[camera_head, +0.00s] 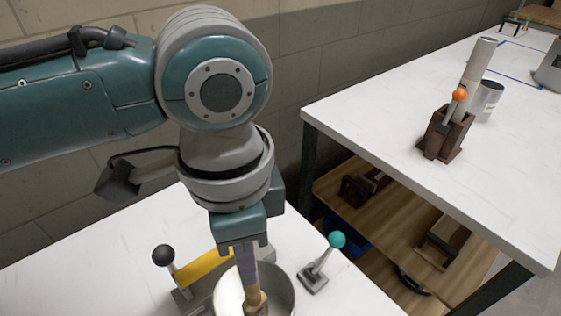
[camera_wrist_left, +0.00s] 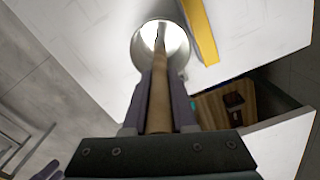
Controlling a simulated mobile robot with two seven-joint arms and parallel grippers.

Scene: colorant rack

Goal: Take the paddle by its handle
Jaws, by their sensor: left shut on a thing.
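The paddle, a long brown wooden stick (camera_head: 256,302), stands in a pale round metal pot (camera_head: 283,284) on the near white table. In the left wrist view its shaft (camera_wrist_left: 160,88) runs from between my fingers into the bright pot opening (camera_wrist_left: 178,42). My left gripper (camera_head: 246,268) is above the pot and shut on the paddle's upper part, the handle; both fingers sit along its sides in the left wrist view (camera_wrist_left: 163,100). The paddle's lower end is hidden in the pot.
Beside the pot are a yellow bar (camera_head: 203,266), a black-knobbed lever (camera_head: 165,258) and a teal-knobbed lever (camera_head: 322,262). A second white table (camera_head: 400,100) at right carries an orange-knobbed wooden block (camera_head: 438,140) and a grey can (camera_head: 487,100). A wooden shelf (camera_head: 385,215) lies below it.

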